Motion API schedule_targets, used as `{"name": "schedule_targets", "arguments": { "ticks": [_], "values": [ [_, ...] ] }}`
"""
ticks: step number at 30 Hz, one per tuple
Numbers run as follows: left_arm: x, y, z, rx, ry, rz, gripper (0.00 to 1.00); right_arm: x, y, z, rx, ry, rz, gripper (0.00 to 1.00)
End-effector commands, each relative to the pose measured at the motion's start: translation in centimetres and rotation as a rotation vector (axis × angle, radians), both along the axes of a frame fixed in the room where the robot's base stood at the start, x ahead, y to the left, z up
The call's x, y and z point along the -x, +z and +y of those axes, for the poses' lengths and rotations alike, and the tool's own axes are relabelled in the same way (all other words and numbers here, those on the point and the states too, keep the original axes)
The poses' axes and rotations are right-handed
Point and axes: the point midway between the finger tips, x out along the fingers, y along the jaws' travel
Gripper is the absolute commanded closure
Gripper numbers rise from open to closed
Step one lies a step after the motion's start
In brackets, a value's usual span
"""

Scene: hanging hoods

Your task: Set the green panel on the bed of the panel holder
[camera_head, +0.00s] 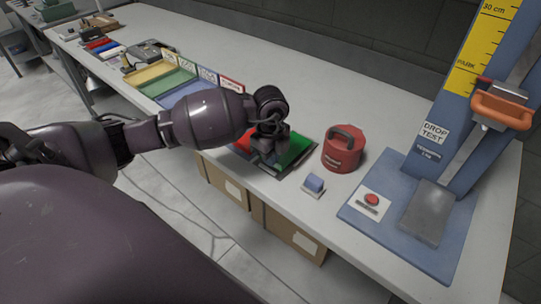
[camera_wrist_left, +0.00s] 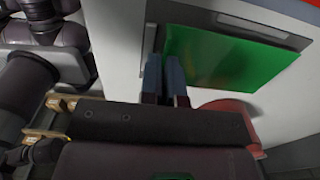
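The green panel (camera_head: 295,151) shows at the right of my left gripper (camera_head: 268,152) in the head view, above or on the dark-framed panel holder (camera_head: 282,176). In the left wrist view the green panel (camera_wrist_left: 230,60) overlaps the grey plate of the holder (camera_wrist_left: 225,22) and reaches past its edge. My left gripper (camera_wrist_left: 167,75) has its fingers close together at the panel's edge, and they look shut on it. The contact itself is partly hidden. Whether the panel touches the bed is unclear. My right gripper is out of view.
A red weight with a handle (camera_head: 344,149) stands close to the right of the holder. A blue drop-test stand (camera_head: 400,232) fills the right end. Coloured trays (camera_head: 178,82) lie at the left. The table behind the holder is clear.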

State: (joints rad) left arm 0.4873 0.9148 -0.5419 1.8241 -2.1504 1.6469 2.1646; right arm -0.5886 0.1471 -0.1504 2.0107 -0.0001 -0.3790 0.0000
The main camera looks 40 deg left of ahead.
Motion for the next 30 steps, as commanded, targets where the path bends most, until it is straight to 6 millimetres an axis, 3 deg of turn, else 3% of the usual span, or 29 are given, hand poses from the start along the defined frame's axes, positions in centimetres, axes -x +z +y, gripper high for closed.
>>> {"name": "schedule_targets", "arguments": {
  "ticks": [30],
  "values": [
    [0.01,-0.66,-0.04,0.000,0.000,0.000,1.00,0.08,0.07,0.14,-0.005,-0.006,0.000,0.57]
  ]
}}
